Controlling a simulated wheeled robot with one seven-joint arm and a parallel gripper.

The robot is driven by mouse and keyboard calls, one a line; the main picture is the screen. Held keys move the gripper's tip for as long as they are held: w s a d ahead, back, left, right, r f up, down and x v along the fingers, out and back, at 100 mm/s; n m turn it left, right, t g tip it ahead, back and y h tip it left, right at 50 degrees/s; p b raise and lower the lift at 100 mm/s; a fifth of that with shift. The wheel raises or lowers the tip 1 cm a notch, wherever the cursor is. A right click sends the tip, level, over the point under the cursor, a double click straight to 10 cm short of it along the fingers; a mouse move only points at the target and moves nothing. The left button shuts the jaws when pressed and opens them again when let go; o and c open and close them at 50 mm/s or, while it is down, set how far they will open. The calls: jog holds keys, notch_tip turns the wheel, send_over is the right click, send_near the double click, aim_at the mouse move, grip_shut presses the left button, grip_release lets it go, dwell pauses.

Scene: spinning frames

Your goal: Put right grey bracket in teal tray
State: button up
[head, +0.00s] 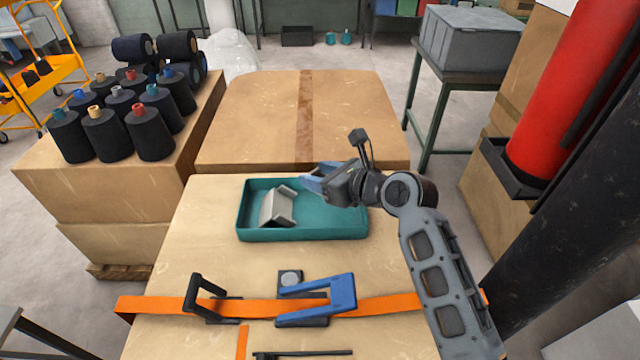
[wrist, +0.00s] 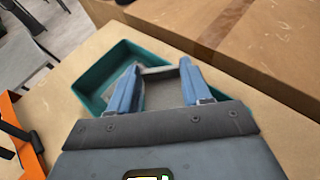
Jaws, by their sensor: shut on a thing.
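The teal tray (head: 330,226) stands on the cardboard-coloured table top, and its rim also shows in the wrist view (wrist: 88,78). A grey angled bracket (head: 277,207) is at the left part of the tray, within its outline. My gripper (head: 306,181) reaches in from the right over the tray, its blue fingers at the bracket's upper right end. In the wrist view my gripper (wrist: 159,70) is shut on the grey bracket (wrist: 163,91), which sits between the two blue fingers. I cannot tell whether the bracket touches the tray floor. No second grey bracket is in view.
An orange strap (head: 385,304) crosses the table in front of the tray, with a black clamp (head: 197,296) and a blue clamp (head: 340,294) on it. A large carton (head: 250,115) stands behind. Dark thread cones (head: 148,133) stand at the left.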

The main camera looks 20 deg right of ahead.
jog(key=shift+f, duration=1.4)
jog(key=o, duration=1.1)
jog(key=shift+f, duration=0.15)
jog(key=shift+s+r, duration=0.1)
jog(key=shift+r, duration=0.1)
jog(key=v, duration=1.1)
jog(key=shift+s+d+r, duration=0.15)
jog(key=shift+s+d, duration=0.05)
jog(key=shift+s, duration=0.1)
